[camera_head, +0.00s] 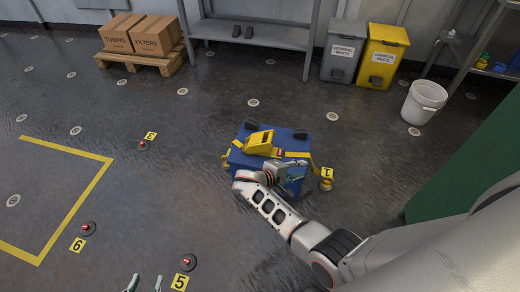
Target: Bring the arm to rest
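My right arm (275,208) reaches in from the lower right. Its gripper (292,172) is over the right front part of a blue case (238,160) on the floor. The arm's wrist hides part of the case, and the fingers are too small to read as open or shut. A yellow device (260,141) lies on top of the case, just behind the wrist, with a yellow strap (297,155) across the case. I cannot tell whether the gripper touches either. My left gripper (145,284) shows only its two fingertips at the bottom edge, apart, with nothing visible between them.
A green panel (455,165) stands at right. A white bucket (424,102), waste bins (342,50), a bench and boxes on a pallet (150,62) line the back.

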